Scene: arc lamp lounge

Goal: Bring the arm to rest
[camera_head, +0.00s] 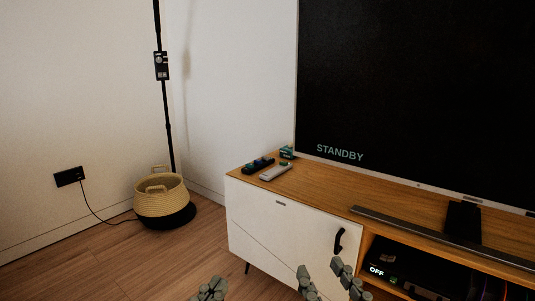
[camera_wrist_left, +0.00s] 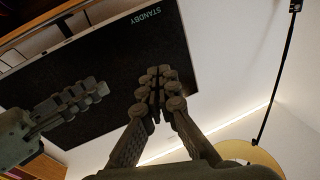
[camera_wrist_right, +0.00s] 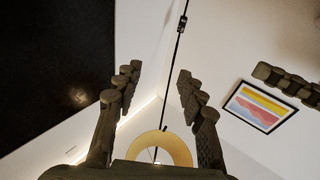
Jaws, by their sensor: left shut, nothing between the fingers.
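My left gripper (camera_head: 210,290) is low in the head view, in front of the cabinet and over the floor. In the left wrist view the left gripper (camera_wrist_left: 154,92) has its fingers together with nothing between them. My right gripper (camera_head: 327,281) is to its right in the head view, in front of the cabinet's lower part. In the right wrist view the right gripper (camera_wrist_right: 157,82) has its fingers spread apart, with nothing between them. The two grippers are apart from each other. Both arms are mostly out of the head view.
A wood-topped white cabinet (camera_head: 278,218) carries a large screen (camera_head: 420,80) reading STANDBY, a grey remote (camera_head: 276,172) and a soundbar (camera_head: 420,228). A box reading OFF (camera_head: 400,268) sits in its shelf. A woven basket (camera_head: 160,203) stands by the lamp pole (camera_head: 168,120).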

